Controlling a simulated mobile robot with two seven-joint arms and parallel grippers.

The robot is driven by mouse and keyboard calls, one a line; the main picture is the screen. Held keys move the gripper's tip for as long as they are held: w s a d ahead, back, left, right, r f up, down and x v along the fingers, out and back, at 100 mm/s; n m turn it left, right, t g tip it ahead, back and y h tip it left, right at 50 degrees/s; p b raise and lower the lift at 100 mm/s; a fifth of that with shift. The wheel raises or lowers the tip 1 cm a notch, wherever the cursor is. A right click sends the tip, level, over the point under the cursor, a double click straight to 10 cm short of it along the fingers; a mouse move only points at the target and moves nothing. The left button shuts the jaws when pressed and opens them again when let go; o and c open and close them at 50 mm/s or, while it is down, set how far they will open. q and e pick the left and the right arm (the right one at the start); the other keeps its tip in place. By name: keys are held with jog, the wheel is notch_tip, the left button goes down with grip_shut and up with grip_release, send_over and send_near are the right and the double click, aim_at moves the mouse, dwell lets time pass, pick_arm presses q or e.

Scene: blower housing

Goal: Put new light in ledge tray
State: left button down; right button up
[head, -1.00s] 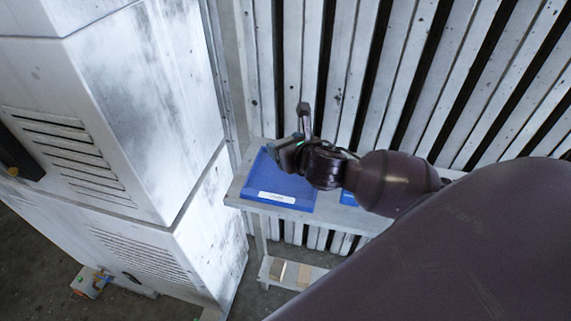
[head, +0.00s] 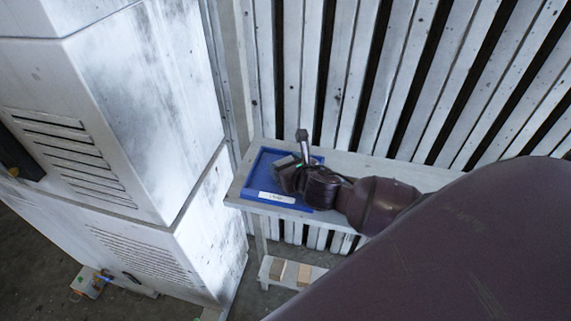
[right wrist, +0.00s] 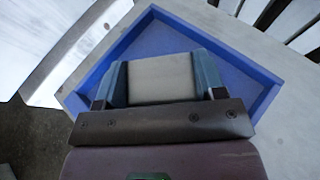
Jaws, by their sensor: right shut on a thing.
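The blue ledge tray (head: 262,165) lies on a pale ledge, with a white label on its front rim. It also shows in the right wrist view (right wrist: 150,38). My right gripper (head: 283,163) is low over the tray in the head view. In the right wrist view my right gripper (right wrist: 160,80) is shut on a pale grey block, the new light (right wrist: 160,78), held between both fingers above the tray floor. I cannot tell whether the light touches the floor. No other thing shows in the visible part of the tray. My left gripper is out of view.
The pale ledge (head: 410,174) runs right along a slatted wall (head: 400,70). A tall white housing (head: 150,100) stands close on the left. A lower shelf (head: 318,272) holds two brown blocks. A small box (head: 88,284) sits on the floor. My right arm covers the lower right.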

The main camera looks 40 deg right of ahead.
jog(key=o, duration=1)
jog(key=shift+c, duration=0.2)
jog(key=shift+r, duration=0.1)
jog(key=v, duration=1)
jog(key=shift+s+b, duration=0.3)
jog(key=shift+b, duration=0.05)
jog(key=shift+s+r, duration=0.3)
jog(key=shift+s, duration=0.35)
